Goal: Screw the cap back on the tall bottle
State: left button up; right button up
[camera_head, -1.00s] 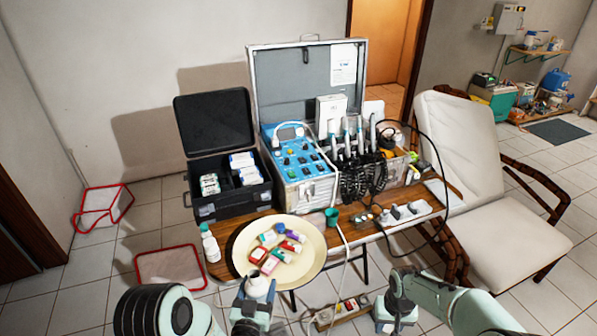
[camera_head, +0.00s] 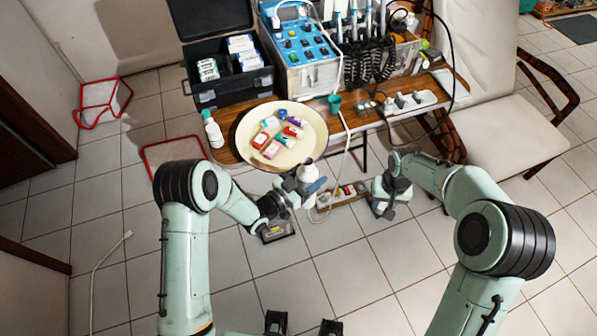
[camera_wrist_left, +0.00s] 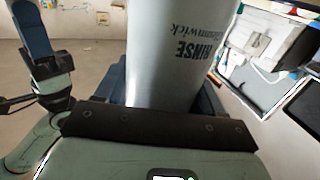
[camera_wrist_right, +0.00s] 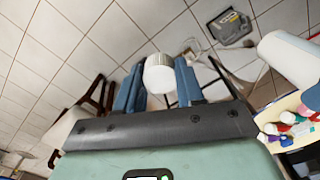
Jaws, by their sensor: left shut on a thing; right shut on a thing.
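My left gripper (camera_head: 300,187) is shut on a white bottle (camera_head: 308,172), held in the air in front of the table's edge. Its side reads RINSE in the left wrist view (camera_wrist_left: 172,50); its top is out of that frame. My right gripper (camera_head: 384,194) is to the right of the bottle, apart from it. It is shut on a small white cap (camera_wrist_right: 159,74), held between the blue fingers in the right wrist view. The bottle also shows there at the right (camera_wrist_right: 290,60). The cap is hard to make out in the head view.
A round cream tray (camera_head: 250,150) with several small boxes and bottles lies on the wooden table (camera_head: 222,153). Another white bottle (camera_head: 213,131) stands at the table's left. A black case (camera_head: 225,85) and a blue device (camera_head: 302,45) stand behind. Low items (camera_head: 345,192) lie below, between the grippers.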

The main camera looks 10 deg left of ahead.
dwell(0.3)
jog(key=w+a+r+n, duration=0.3)
jog(key=w+a+r, duration=0.4)
jog(key=a, duration=0.4)
jog(key=n, duration=0.3)
send_near(309, 159)
jog(key=s+f, duration=0.1)
jog(key=s, duration=0.1)
jog(key=shift+w, duration=0.25)
jog(key=shift+f, duration=0.1)
jog(key=shift+f, duration=1.9)
jog(key=shift+f, duration=0.9)
jog(key=shift+f, duration=0.5)
